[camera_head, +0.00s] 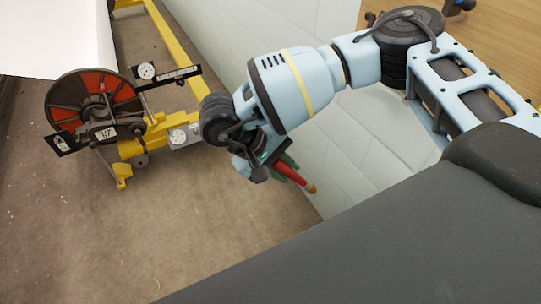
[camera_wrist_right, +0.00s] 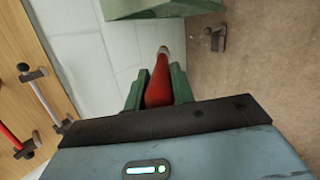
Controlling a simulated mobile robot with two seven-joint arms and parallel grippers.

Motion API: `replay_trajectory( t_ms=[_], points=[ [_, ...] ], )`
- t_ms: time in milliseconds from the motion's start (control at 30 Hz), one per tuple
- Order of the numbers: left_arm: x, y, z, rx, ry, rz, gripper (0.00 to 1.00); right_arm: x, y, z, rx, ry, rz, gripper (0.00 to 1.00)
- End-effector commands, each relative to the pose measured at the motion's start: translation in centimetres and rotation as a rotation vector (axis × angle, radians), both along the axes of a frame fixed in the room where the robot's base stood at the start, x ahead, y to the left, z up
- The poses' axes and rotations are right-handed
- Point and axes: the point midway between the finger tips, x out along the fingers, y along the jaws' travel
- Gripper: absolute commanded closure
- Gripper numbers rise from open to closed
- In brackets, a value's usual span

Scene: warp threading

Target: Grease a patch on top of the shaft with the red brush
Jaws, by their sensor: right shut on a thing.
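My right gripper (camera_head: 282,168) is shut on the red brush (camera_head: 292,174), near the middle of the head view. The brush points down and to the right, with a tan tip at its lower end. In the right wrist view the brush (camera_wrist_right: 159,84) stands between the two green fingers of my right gripper (camera_wrist_right: 159,88), its tip pointing away from the wrist. The tip is clear of any surface. I cannot make out the shaft for certain in either view. My left gripper is not in view.
A yellow-framed machine with a red and black wheel (camera_head: 97,103) and dials stands left of my right gripper. A pale block wall (camera_head: 345,150) runs close behind the brush. A wooden surface (camera_wrist_right: 22,75) holds a red-handled tool and a pale-handled one. The brown floor (camera_head: 190,225) is open below.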

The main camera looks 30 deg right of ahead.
Motion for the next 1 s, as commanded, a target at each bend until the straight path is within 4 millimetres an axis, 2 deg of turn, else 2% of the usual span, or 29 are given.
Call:
replay_trajectory(
  t_ms=[367,467,567,800,900,1000],
  points=[
    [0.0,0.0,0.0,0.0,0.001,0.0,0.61,0.0,0.0,0.0,0.0,0.0,0.0,0.98],
    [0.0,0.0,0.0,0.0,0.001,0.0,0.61,-0.1,0.0,-0.7,0.0,0.003,-0.001,0.98],
    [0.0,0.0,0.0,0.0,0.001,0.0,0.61,-0.6,0.0,-3.0,0.0,0.008,-0.001,0.98],
    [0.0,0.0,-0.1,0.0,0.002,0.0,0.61,-2.4,0.1,-9.8,0.0,0.006,0.0,0.98],
    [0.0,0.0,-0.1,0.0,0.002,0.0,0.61,-3.0,0.0,-11.4,0.0,0.003,-0.001,0.98],
    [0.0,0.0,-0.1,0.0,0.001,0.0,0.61,-3.2,0.0,-12.1,0.0,0.0,0.001,0.98]
  ],
)
